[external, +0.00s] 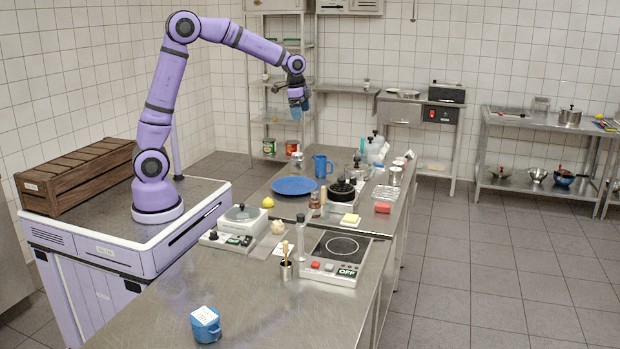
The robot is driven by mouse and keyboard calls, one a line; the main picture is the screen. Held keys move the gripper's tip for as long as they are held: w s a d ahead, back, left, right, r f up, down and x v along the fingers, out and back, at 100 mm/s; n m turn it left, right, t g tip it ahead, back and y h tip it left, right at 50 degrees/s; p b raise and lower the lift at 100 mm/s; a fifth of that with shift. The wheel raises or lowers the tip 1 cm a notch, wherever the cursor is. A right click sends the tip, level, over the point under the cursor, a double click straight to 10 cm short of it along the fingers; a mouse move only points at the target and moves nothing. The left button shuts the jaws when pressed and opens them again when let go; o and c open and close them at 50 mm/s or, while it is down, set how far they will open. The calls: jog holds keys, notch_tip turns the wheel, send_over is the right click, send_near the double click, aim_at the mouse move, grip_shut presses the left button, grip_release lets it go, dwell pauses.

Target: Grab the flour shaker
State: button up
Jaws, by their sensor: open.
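My gripper (298,102) is open and points down, high above the far left part of the steel counter (235,290). Nothing shows between its fingers. I cannot tell for sure which item is the flour shaker. A small metallic cylinder (395,176) stands near the counter's right edge, and a small brown jar (314,200) stands by the blue plate; either is too small to identify. My gripper is well apart from both.
A blue pitcher (320,167) and blue plate (292,186) are at the far end.

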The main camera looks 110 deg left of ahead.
jog(key=s+a+f+g, duration=0.1)
jog(key=s+a+f, duration=0.1)
jog(key=a+f, duration=0.45)
jog(key=s+a+f, duration=0.3)
jog(key=a+f, duration=0.1)
jog(key=a, duration=0.6)
jog(key=h, duration=0.1)
send_near(297, 153)
jog(key=shift+w+d+f, duration=0.25)
jog(key=shift+d+f, duration=0.3)
jog(key=shift+f, duration=0.1)
jog(key=shift+s+a+f, duration=0.1)
jog(key=shift+s+f, duration=0.05)
jog(key=shift+f, duration=0.15)
notch_tip(297, 153, down, 5)
jog(key=shift+w+a+f, duration=0.1)
jog(key=shift+w+f, duration=0.05)
jog(key=shift+f, duration=1.2)
jog(key=shift+w+a+f, duration=0.1)
jog(key=shift+a+f, duration=0.05)
jog(key=shift+f, duration=1.25)
jog(key=c, duration=1.1)
jog(key=shift+r, duration=0.1)
